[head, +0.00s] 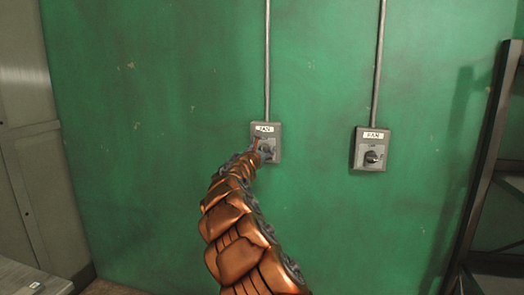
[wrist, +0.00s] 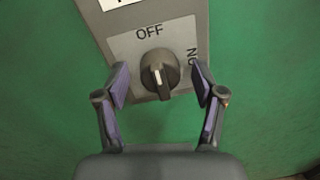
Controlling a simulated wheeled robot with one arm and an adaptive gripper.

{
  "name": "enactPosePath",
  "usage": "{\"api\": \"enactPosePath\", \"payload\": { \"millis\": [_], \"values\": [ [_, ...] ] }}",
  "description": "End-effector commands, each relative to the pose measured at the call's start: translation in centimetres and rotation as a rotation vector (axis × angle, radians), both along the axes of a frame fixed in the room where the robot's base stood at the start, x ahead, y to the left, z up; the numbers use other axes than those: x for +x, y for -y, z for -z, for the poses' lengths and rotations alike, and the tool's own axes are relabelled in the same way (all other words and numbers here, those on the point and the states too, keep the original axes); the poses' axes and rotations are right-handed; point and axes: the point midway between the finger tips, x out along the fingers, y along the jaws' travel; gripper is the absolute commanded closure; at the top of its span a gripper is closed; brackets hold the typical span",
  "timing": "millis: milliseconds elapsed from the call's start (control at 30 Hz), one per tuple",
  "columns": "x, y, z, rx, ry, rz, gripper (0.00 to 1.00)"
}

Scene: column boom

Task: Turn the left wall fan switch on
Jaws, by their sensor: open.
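The left fan switch (head: 277,148) is a grey box under a FAN label on the green wall, partly hidden by my arm in the head view. In the wrist view its dark rotary knob (wrist: 158,70) sits on a light plate (wrist: 125,45) with OFF above it and a second word, turned sideways, at its right. The pale mark on the knob points downward in that view. My gripper (wrist: 160,86) is open, with one finger on each side of the knob. Gaps show between fingers and knob. In the head view my gripper (head: 263,147) is small at the switch.
A second FAN switch (head: 369,148) with a black knob is on the wall to the right. Conduits (head: 267,60) run up from both boxes. A dark shelf frame (head: 490,150) stands at the right, and a grey cabinet (head: 25,120) at the left. The wall between is clear.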

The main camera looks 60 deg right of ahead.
Motion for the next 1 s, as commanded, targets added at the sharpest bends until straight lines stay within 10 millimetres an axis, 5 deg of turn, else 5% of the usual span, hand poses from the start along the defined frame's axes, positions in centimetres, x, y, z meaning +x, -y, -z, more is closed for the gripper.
{"api": "enactPosePath", "payload": {
  "millis": [300,867,1000],
  "values": [
    [0.04,0.06,0.03,0.0,0.0,0.0,0.32],
    [0.04,0.05,0.05,0.001,0.0,0.0,0.91],
    [0.05,0.05,0.08,0.002,0.004,-0.001,0.91]
  ]
}}
